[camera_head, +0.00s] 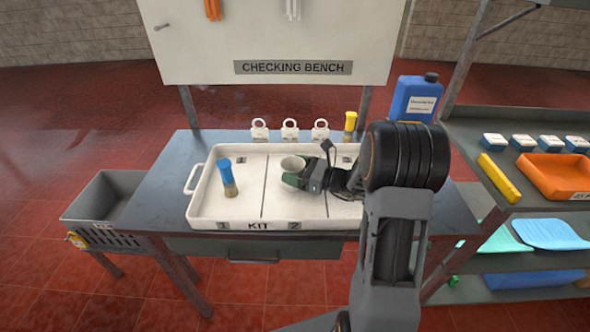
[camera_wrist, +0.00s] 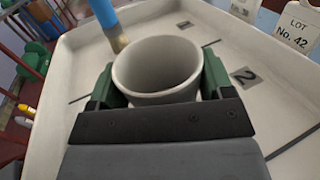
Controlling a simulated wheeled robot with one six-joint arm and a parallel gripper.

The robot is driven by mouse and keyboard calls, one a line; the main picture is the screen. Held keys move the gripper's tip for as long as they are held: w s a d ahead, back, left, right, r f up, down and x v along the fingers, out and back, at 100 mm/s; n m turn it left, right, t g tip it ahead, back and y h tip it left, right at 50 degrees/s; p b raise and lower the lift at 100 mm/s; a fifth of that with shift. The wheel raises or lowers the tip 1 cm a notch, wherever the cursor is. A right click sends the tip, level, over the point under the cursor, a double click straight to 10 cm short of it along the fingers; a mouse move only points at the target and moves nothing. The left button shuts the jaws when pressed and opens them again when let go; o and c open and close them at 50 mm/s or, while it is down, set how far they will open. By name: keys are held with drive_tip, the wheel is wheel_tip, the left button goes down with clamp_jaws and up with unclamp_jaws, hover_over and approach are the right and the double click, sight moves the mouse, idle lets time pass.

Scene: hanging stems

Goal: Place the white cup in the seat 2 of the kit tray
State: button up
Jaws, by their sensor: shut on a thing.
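The white cup (camera_head: 292,163) is upright, its mouth facing up, in the middle part of the white kit tray (camera_head: 245,222). My gripper (camera_head: 298,180) is shut on the cup, with green-padded fingers on both sides of it. In the wrist view the cup (camera_wrist: 157,68) sits between the two green fingers (camera_wrist: 158,85), and a "2" label (camera_wrist: 243,76) shows on the tray to its right. The seat labelled 2 is the middle compartment, between two dark lines. I cannot tell whether the cup's base touches the tray floor.
A blue-handled brush (camera_head: 227,177) stands in seat 1 at the left. Several white lot tags (camera_head: 290,130) and a yellow-capped item (camera_head: 350,122) stand behind the tray. A blue jug (camera_head: 415,98) is at the back right. A grey bin (camera_head: 105,200) is left of the bench.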

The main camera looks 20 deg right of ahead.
drive_tip(key=shift+f, duration=0.1)
drive_tip(key=o, duration=0.9)
drive_tip(key=shift+r, duration=0.25)
drive_tip(key=shift+v, duration=3.8)
